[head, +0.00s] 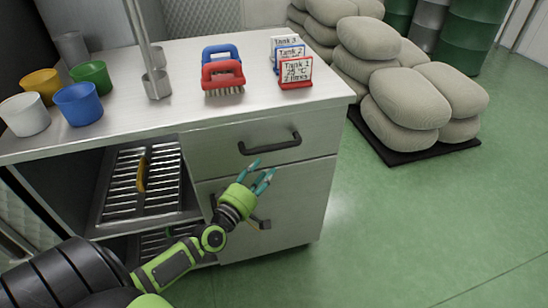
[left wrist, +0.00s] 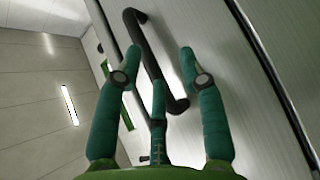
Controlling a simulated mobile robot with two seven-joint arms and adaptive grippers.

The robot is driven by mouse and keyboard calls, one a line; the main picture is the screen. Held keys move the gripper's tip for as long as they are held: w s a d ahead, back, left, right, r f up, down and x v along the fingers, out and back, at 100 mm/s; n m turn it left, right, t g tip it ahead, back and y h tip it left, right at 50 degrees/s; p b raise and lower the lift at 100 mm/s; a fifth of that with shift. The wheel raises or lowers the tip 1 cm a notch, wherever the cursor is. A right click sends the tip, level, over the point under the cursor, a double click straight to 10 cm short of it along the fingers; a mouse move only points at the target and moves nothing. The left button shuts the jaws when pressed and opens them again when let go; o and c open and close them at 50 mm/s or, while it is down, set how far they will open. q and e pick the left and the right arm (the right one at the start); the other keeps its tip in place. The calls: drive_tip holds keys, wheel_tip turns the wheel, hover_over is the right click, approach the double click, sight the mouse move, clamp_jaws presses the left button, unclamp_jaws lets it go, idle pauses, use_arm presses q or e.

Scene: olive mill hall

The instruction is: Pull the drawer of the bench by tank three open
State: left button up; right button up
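The metal bench (head: 330,98) has a drawer (head: 215,145) under its top. The drawer front looks flush with the bench, so it looks shut. Its dark bar handle (head: 270,148) is free in the head view. My left gripper (head: 259,172) is just below and left of that handle, its teal fingers spread and empty. In the left wrist view a dark bar handle (left wrist: 152,62) lies across the space between the spread fingers (left wrist: 155,75); I cannot tell if any finger touches it. My right gripper is in neither view.
A lower front with a second handle (head: 262,223) is partly behind my left gripper. Brushes (head: 222,72), tank cards (head: 296,72) and coloured cups (head: 78,104) stand on the bench top. Sacks (head: 405,98) lie on a dark mat to the right. Green floor (head: 420,220) is clear in front.

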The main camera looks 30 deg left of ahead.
sight(271, 149)
use_arm(q)
drive_tip(key=r, duration=0.1)
drive_tip(key=r+n, duration=0.1)
drive_tip(key=shift+w+a+r+t, duration=0.2)
drive_tip(key=shift+w+r+t, duration=0.2)
drive_tip(key=w, duration=0.3)
drive_tip(key=w+r, duration=0.1)
drive_tip(key=w, duration=0.1)
drive_tip(key=shift+a, duration=0.25)
drive_tip(key=shift+w+r, duration=0.1)
drive_tip(key=shift+w, duration=0.65)
clamp_jaws()
drive_tip(key=shift+s, duration=0.1)
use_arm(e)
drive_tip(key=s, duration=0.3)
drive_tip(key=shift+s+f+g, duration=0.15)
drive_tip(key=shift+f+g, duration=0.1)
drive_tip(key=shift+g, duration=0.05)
